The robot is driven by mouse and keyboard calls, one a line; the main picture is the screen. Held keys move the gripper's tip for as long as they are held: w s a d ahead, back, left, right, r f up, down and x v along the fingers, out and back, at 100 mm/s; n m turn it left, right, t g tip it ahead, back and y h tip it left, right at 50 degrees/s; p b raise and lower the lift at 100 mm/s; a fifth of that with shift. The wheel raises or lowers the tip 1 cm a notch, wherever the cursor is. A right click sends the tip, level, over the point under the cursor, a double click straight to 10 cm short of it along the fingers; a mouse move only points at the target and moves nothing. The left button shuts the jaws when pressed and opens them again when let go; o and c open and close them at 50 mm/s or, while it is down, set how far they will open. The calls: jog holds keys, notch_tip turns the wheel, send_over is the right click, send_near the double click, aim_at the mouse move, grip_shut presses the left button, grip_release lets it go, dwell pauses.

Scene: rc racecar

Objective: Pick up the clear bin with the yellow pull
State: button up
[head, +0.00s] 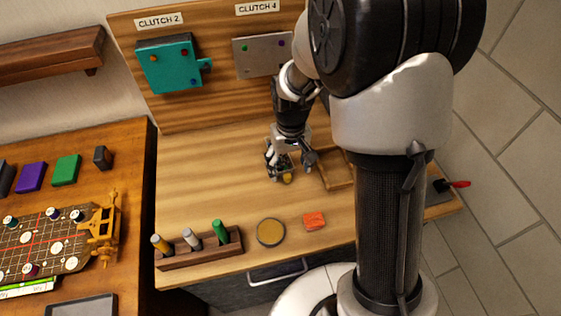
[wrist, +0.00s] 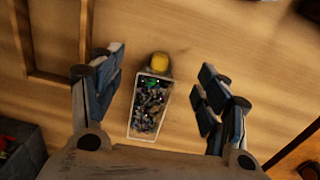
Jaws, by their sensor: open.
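The clear bin (wrist: 149,108) with the yellow pull (wrist: 159,63) sits on the wooden workbench between the fingers of my gripper in the wrist view. It has pale rims and holds small dark parts with a green piece among them. My gripper (wrist: 158,88) is open, with one finger on each side of the bin and visible gaps on both sides. In the head view, my gripper (head: 290,168) is low over the bench, and the yellow pull (head: 287,178) shows at its fingers. Most of the bin is hidden there by the gripper.
A wooden frame (head: 337,182) lies right of the gripper. An orange block (head: 314,221), a round tan disc (head: 270,232) and a rack (head: 200,251) of several cylinders stand near the front edge. The bench left of the gripper is clear. A panel with clutch boxes (head: 169,65) rises behind.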

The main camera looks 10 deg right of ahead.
aim_at(288, 176)
notch_tip(288, 176, down, 4)
jog(key=shift+w+f+b, duration=0.1)
jog(key=shift+b, duration=0.55)
jog(key=shift+c, duration=0.3)
jog(key=c, duration=1.2)
